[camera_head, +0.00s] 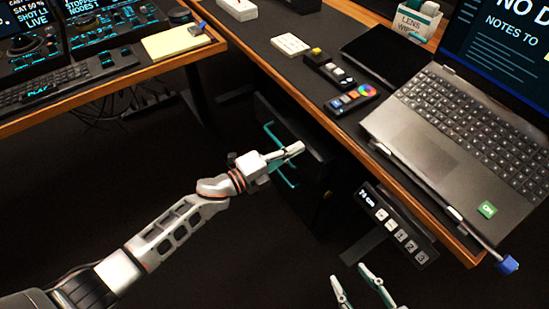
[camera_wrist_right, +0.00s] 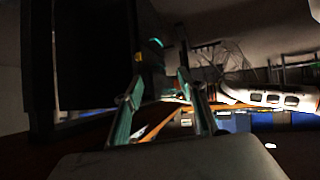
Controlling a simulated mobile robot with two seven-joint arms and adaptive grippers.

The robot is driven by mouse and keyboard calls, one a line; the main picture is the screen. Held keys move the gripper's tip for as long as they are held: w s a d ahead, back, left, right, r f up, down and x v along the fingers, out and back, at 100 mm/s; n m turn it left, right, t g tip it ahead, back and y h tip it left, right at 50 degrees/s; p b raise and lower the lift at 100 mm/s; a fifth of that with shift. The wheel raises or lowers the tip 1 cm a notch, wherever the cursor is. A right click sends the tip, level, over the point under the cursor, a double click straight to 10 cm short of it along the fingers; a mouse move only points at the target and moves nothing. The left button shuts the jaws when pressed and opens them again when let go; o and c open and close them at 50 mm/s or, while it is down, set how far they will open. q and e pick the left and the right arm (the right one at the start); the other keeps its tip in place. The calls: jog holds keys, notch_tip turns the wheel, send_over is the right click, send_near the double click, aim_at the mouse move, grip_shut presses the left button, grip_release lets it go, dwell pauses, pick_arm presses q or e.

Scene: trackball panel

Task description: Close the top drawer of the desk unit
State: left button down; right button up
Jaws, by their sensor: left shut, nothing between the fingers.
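The dark desk unit (camera_head: 317,142) hangs under the right desk, and its top drawer shows a teal bar handle (camera_head: 268,126). The front stands out past the desk edge; how far the drawer is open is hard to tell in the dark. My left gripper (camera_head: 300,148) is shut and empty, with its tips at the handle and in front of the drawer face; whether it touches is unclear. My right gripper (camera_head: 348,272) is open and empty at the bottom, apart from the unit. In the right wrist view, its spread fingers (camera_wrist_right: 160,80) show below a teal handle part (camera_wrist_right: 155,43).
The right desk bears a laptop (camera_head: 460,120), small button pads (camera_head: 352,99) and a tablet (camera_head: 385,55). A height control panel (camera_head: 397,226) hangs at its front edge. The left desk (camera_head: 150,70) holds a keyboard and consoles. Dark floor lies between the desks.

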aim_at(304, 143)
pick_arm(q)
jog(key=x, duration=0.4)
jog(key=shift+f+b, duration=0.1)
jog(key=shift+b, duration=0.25)
jog(key=shift+w+d, duration=0.15)
pick_arm(e)
jog(key=shift+w+a+r+t, duration=0.3)
jog(key=shift+w+a+r, duration=0.25)
jog(key=shift+r, duration=0.2)
pick_arm(q)
jog(key=shift+r, duration=0.25)
pick_arm(e)
jog(key=shift+s+f, duration=0.1)
pick_arm(q)
jog(key=shift+s+a+f, duration=0.1)
jog(key=shift+s+a, duration=0.1)
jog(key=shift+a, duration=0.25)
jog(key=p+v, duration=0.2)
jog(key=v, duration=1.1)
jog(key=shift+s, duration=0.2)
pick_arm(e)
jog(key=s, duration=0.1)
jog(key=s+d+f, duration=0.1)
jog(key=s, duration=0.1)
jog(key=shift+s+d+f, duration=0.1)
jog(key=shift+d+f, duration=0.2)
jog(key=shift+f, duration=0.1)
